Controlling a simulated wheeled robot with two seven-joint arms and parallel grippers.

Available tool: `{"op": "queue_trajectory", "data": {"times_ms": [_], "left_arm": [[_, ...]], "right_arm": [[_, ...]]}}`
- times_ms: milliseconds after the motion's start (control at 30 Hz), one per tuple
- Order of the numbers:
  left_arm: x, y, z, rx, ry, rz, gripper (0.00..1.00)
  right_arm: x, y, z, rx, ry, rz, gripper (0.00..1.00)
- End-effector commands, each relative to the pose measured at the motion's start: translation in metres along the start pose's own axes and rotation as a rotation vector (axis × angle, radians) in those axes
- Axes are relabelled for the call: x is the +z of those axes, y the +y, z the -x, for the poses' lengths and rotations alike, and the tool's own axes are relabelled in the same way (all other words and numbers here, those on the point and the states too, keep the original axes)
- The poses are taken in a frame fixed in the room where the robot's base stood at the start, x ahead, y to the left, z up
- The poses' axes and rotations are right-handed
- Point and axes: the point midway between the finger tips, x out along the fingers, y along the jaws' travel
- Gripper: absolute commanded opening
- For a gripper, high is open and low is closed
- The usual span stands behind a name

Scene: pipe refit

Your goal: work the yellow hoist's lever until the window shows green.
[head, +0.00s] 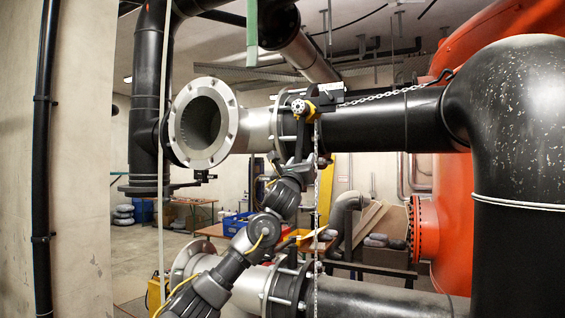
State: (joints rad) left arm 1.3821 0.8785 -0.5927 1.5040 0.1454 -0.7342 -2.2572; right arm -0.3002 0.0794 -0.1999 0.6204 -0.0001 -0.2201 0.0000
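The yellow hoist (304,109) hangs beside the upper pipe, near its grey flanged joint. A chain (385,96) runs from it along the black pipe to the right, and another length hangs down below it. A dark bar that looks like the hoist's lever (299,138) points down from the hoist. My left gripper (306,162) is at the lower end of this bar, with my arm rising from the bottom left. It is too small and dark to see whether the fingers are closed on the bar. The window's colour cannot be made out. My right gripper is out of view.
The open grey flanged pipe end (204,122) faces left of the hoist. A lower flanged pipe (375,296) runs beneath. A large black elbow (515,120) and an orange tank (455,230) fill the right. Tables and a blue crate (236,222) stand behind.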

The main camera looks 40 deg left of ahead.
Motion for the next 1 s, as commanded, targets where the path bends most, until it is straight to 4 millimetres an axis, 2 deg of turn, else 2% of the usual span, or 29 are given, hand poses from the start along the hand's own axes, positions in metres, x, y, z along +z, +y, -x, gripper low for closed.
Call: {"op": "queue_trajectory", "data": {"times_ms": [33,300,467,1000], "left_arm": [[-0.002,-0.009,0.001,0.001,0.000,0.017,0.44],[-0.003,-0.036,0.002,0.049,0.000,0.095,0.44],[-0.004,-0.034,0.009,0.047,-0.002,0.091,0.44],[-0.005,-0.034,0.067,0.050,-0.003,0.089,0.44]], "right_arm": [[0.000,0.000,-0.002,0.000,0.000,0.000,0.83],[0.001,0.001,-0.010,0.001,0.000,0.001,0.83],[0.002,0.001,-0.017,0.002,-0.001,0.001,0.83],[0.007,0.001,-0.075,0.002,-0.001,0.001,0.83]]}}
